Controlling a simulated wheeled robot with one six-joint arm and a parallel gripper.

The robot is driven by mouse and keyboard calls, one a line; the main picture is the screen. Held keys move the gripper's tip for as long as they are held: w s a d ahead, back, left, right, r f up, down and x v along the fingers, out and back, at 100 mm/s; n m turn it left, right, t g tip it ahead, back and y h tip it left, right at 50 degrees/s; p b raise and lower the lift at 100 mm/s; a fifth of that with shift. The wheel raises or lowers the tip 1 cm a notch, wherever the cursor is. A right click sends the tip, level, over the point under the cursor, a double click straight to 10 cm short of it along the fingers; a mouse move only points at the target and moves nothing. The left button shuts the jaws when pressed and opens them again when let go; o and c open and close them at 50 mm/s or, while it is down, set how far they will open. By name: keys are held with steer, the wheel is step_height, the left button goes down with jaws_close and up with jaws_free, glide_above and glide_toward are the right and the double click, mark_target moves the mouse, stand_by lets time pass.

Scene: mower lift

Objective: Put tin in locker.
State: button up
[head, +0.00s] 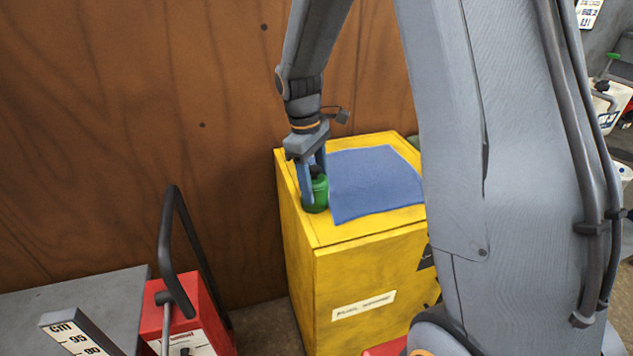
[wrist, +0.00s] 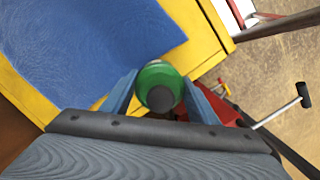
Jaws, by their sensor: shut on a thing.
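The green tin (head: 315,194) with a dark cap is at the left end of the top of the yellow locker (head: 350,279). My gripper (head: 313,184) points down and is shut on the tin, one finger on each side of it. In the wrist view the tin (wrist: 160,88) sits between the two blue fingers, with its dark cap toward the camera. The locker has a label on its front that appears to read "FUEL STORE". Part of its front and right side is hidden behind my arm. I cannot tell whether the tin's base touches the locker top.
A blue cloth (head: 372,182) lies on the locker top, right of the tin. A brown wooden wall (head: 140,130) stands behind. A red machine (head: 190,318) with a black handle and a grey surface (head: 75,300) are at the lower left. Shelved items show at the far right.

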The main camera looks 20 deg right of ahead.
steer(key=shift+f, duration=0.25)
steer(key=o, duration=1.4)
